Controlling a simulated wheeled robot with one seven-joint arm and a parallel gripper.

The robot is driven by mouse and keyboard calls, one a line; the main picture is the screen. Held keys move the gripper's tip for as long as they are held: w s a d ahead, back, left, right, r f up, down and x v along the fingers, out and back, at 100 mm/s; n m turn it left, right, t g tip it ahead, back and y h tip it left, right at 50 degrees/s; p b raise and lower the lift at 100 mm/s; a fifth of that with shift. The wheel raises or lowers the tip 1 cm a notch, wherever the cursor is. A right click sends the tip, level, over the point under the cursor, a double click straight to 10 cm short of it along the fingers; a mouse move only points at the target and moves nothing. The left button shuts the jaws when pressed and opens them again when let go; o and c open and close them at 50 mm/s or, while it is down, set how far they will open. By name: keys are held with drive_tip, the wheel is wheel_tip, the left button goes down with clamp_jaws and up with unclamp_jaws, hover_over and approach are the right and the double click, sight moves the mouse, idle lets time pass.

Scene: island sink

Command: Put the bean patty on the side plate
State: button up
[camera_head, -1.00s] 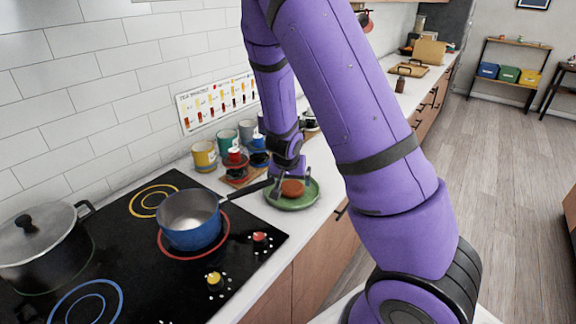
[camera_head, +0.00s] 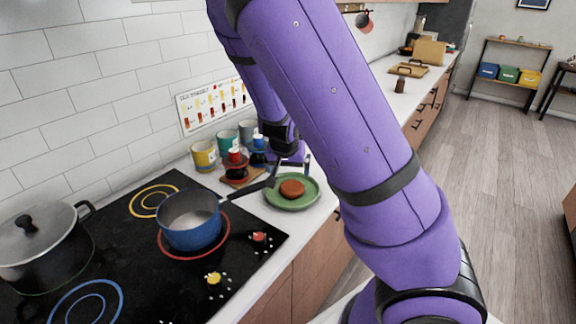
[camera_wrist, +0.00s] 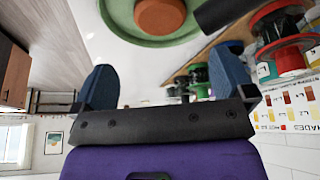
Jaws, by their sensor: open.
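The bean patty (camera_head: 292,188), a round brown disc, lies on the green side plate (camera_head: 277,199) on the counter right of the stove. In the wrist view the patty (camera_wrist: 160,15) sits on the green plate (camera_wrist: 115,28) at the top edge. My gripper (camera_head: 290,172) is above and behind the plate in the head view, partly hidden by my own arm. In the wrist view its two blue fingers (camera_wrist: 168,82) are spread wide with nothing between them. The patty is apart from the fingers.
A blue saucepan (camera_head: 189,221) stands on the stove, its dark handle reaching toward the plate. Several mugs (camera_head: 204,155) and small red and blue items (camera_head: 235,160) stand behind. A lidded pot (camera_head: 42,247) is at the left.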

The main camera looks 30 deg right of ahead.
drive_tip(key=shift+s+a+r, duration=0.15)
drive_tip(key=shift+a+r, duration=0.05)
drive_tip(key=shift+r, duration=0.15)
drive_tip(key=s+a+r+n+y, duration=0.2)
drive_tip(key=s+a+r+y, duration=0.15)
drive_tip(key=r, duration=0.25)
drive_tip(key=s+a+r+n+y, duration=0.2)
drive_tip(key=s+a+r+y, duration=0.15)
drive_tip(key=r, duration=0.35)
drive_tip(key=s+r+n+t+h, duration=0.1)
drive_tip(key=s+r+n, duration=0.1)
drive_tip(key=s+r, duration=0.4)
drive_tip(key=s+r+n+t+h, duration=0.1)
drive_tip(key=s+r+n+h, duration=0.1)
drive_tip(key=s+r, duration=0.4)
drive_tip(key=shift+s+a+r+n+h, duration=0.35)
drive_tip(key=shift+s+a, duration=0.1)
drive_tip(key=shift+s, duration=2.35)
